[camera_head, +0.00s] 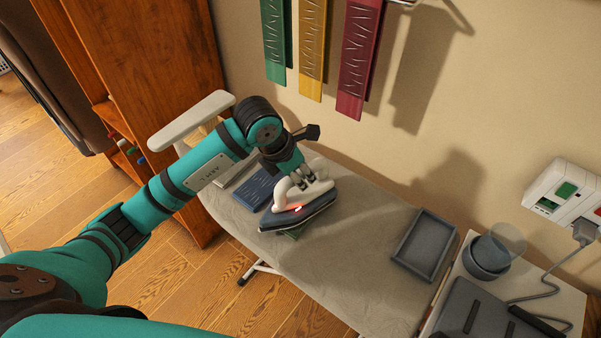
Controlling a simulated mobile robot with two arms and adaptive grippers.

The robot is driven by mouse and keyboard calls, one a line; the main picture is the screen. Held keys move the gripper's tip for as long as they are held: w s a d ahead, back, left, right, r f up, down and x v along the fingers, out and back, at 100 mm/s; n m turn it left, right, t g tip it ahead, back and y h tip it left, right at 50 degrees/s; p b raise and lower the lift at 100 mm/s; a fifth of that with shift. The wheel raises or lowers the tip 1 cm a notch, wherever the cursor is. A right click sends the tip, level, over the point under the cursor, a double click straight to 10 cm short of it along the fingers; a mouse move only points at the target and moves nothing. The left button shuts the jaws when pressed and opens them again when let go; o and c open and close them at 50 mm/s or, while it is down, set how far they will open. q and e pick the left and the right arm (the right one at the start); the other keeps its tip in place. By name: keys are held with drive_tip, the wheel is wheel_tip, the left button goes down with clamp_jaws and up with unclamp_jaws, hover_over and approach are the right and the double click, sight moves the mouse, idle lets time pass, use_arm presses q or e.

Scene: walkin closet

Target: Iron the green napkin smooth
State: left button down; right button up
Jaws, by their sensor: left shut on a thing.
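My left gripper (303,180) is shut on the handle of an iron (298,214), a white-topped appliance with a dark base and a small red glow on its side. The iron is over the ironing board (345,255), near its left part. A small bit of green, likely the green napkin (293,234), shows at the iron's lower edge; the rest is hidden under the iron. I cannot tell whether the iron presses on it. My right gripper is not in view.
A folded blue cloth (255,190) lies left of the iron. A grey tray (425,246) sits on the board's right part. A bowl (487,256) and a wall socket with a plugged cord (568,197) are at right. Green, yellow and red strips hang on the wall.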

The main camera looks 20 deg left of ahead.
use_arm(q)
drive_tip(key=shift+f+b, duration=0.4)
drive_tip(key=shift+b, duration=0.1)
idle(0.7)
drive_tip(key=shift+s+f, duration=0.1)
drive_tip(key=shift+f, duration=0.1)
idle(1.5)
drive_tip(key=shift+r, duration=0.1)
wheel_tip(320, 180, up, 2)
drive_tip(key=shift+p, duration=0.65)
drive_tip(key=shift+r+p, duration=1)
drive_tip(key=shift+r, duration=1.05)
drive_tip(key=shift+w, duration=0.2)
